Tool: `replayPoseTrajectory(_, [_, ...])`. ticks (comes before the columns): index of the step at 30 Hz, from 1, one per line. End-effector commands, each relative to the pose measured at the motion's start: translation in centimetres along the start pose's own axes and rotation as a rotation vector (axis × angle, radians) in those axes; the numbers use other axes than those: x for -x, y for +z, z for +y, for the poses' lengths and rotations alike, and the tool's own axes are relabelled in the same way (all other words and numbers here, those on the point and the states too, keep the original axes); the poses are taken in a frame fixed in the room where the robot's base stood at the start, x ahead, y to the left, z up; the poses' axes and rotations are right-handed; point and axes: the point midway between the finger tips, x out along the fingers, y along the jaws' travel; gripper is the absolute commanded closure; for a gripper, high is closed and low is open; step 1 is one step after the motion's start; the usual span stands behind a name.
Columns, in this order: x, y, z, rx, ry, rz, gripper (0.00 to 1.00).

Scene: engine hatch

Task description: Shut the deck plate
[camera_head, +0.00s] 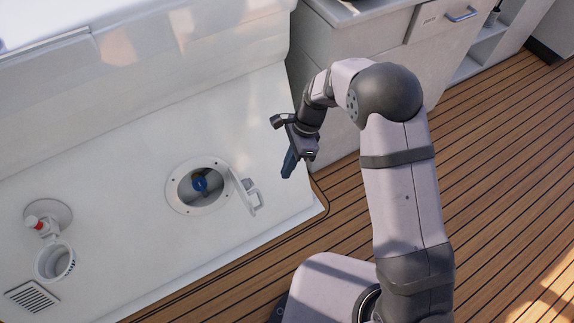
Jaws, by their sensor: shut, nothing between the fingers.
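The deck plate (245,190) is a small white lid, swung open and standing to the right of its round opening. The opening has a white ring (184,206) set in the white deck, and a blue part (199,184) shows inside it. My gripper (288,171) is up and to the right of the lid, apart from it. Its blue-grey fingers are together, point down and hold nothing. The side of the lid turned away from the camera is hidden.
A valve with a red part (31,221), a white round cup (55,262) and a slotted vent (32,297) are at the lower left. A white cabinet (375,45) stands behind my arm. Wooden planks (500,180) lie to the right.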

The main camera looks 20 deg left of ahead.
Motion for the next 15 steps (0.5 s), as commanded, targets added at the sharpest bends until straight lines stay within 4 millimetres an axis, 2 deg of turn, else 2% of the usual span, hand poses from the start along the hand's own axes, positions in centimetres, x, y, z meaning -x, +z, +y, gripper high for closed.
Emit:
replayPoseTrajectory(1, [-1.2, -0.1, 0.1, 0.0, 0.004, 0.0, 1.0])
replayPoseTrajectory(9, [-6.2, -0.1, 0.1, 0.0, 0.004, 0.001, 1.0])
replayPoseTrajectory(12, [-7.5, 0.1, 0.1, 0.002, 0.002, 0.001, 1.0])
replayPoseTrajectory(15, [-7.9, 1.6, 0.2, 0.004, 0.0, 0.001, 1.0])
